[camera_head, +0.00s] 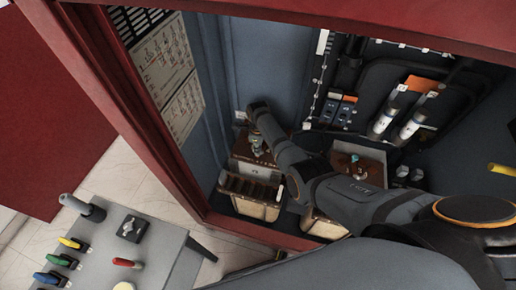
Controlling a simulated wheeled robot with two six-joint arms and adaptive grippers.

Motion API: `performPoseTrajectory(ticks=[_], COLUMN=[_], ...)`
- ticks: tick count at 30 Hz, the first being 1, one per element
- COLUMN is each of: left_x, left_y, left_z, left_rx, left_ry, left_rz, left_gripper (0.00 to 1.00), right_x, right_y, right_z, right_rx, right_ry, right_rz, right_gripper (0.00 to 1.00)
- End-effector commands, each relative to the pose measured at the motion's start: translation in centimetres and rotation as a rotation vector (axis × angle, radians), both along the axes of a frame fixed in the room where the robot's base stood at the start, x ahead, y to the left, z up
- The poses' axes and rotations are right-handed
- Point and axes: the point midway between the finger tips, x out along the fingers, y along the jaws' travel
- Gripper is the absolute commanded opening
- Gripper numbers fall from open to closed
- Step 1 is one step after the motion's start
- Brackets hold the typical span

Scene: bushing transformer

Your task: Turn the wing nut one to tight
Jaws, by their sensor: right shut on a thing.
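My right arm reaches from the bottom right into the red-framed cabinet. Its gripper (257,141) points down at the top of the left brown-topped block (258,170). It is shut there on what looks like the small wing nut, which is mostly hidden by the fingers. A second brown-topped block (372,170) stands to the right, partly behind my arm, with a small teal-topped fitting (354,159) on it. My left gripper is not in view.
The cabinet's red frame (150,135) borders the opening. Fuse-like cylinders (411,125) and small switches (345,108) are on the back wall. A grey table (135,262) with coloured-handled tools (72,243) stands at lower left. Pale tiled floor (122,172) shows beyond it.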

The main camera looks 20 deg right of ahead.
Motion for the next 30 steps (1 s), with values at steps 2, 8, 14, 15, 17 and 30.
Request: performPoseTrajectory(ticks=[2, 8, 14, 15, 17, 30], left_x=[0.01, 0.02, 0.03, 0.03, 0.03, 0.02], left_y=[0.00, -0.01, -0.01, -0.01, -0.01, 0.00], left_z=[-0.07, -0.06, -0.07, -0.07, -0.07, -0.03], left_rx=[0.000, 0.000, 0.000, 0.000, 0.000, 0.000], left_ry=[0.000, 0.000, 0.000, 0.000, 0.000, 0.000], left_rz=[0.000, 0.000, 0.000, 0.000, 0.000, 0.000], left_gripper=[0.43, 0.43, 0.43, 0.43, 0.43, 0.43], right_x=[-0.74, -0.74, -0.74, -0.74, -0.74, -0.54], right_y=[0.17, 0.18, 0.18, 0.18, 0.17, 0.06], right_z=[-0.77, -0.78, -0.78, -0.78, -0.78, -0.55], right_rx=[0.004, 0.004, 0.004, 0.004, 0.004, 0.001], right_ry=[0.018, 0.018, 0.019, 0.019, 0.019, 0.014], right_rz=[-0.012, -0.023, -0.023, -0.023, -0.023, -0.022], right_gripper=[0.00, 0.00, 0.00, 0.00, 0.10, 0.30])
